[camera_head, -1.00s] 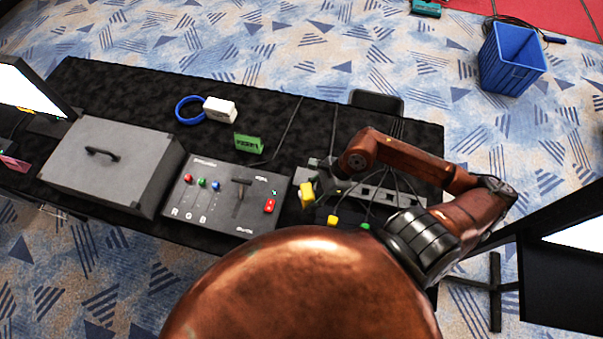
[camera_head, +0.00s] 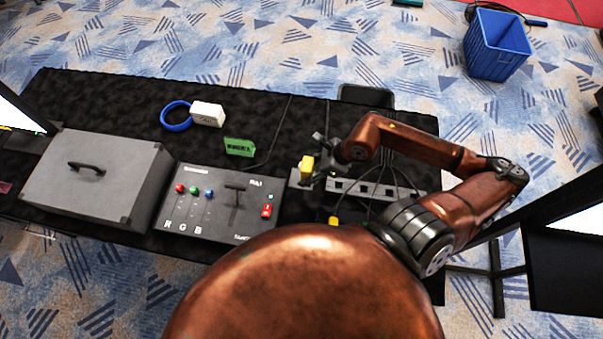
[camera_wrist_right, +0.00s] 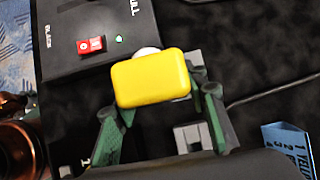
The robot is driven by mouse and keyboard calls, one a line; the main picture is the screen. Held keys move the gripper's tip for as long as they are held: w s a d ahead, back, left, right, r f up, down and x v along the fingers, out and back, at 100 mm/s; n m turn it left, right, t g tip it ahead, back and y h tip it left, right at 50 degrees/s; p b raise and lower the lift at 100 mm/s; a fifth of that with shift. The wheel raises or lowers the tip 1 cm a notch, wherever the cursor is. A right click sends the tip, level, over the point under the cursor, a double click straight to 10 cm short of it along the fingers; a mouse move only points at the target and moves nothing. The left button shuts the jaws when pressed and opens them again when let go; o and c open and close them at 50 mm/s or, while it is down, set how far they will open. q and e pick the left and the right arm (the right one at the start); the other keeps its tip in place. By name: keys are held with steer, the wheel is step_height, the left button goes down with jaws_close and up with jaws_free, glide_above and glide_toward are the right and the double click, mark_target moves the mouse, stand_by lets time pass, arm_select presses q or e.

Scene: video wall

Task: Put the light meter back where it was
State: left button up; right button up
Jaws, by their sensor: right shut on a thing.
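A small yellow block with rounded edges (camera_head: 306,166), which looks like the light meter, is held by my right gripper (camera_head: 318,164). In the right wrist view the yellow block (camera_wrist_right: 152,79) sits between the two green-lined fingers (camera_wrist_right: 160,105), with part of a white dome behind it. In the head view it appears above the left end of the grey power strip (camera_head: 380,190). Its exact height over the table cannot be told. My left gripper is out of view.
The RGB control box (camera_head: 220,205) stands left of the gripper, with a grey case (camera_head: 95,180) further left. A green card (camera_head: 239,147) and a white box (camera_head: 207,113) with a blue ring (camera_head: 175,115) lie behind. Black cables cross the strip.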

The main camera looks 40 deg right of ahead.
steer(key=w+f, duration=0.2)
steer(key=w+d+f+b, duration=0.1)
steer(key=w+f, duration=0.1)
steer(key=f, duration=0.1)
steer(key=shift+w+d+f, duration=0.1)
steer(key=shift+d+f, duration=0.1)
steer(key=shift+f, duration=0.05)
step_height(320, 180, down, 3)
steer(key=shift+f, duration=0.15)
steer(key=o, duration=1.4)
steer(key=p+v, duration=0.1)
steer(key=v, duration=1.1)
steer(key=shift+p, duration=0.3)
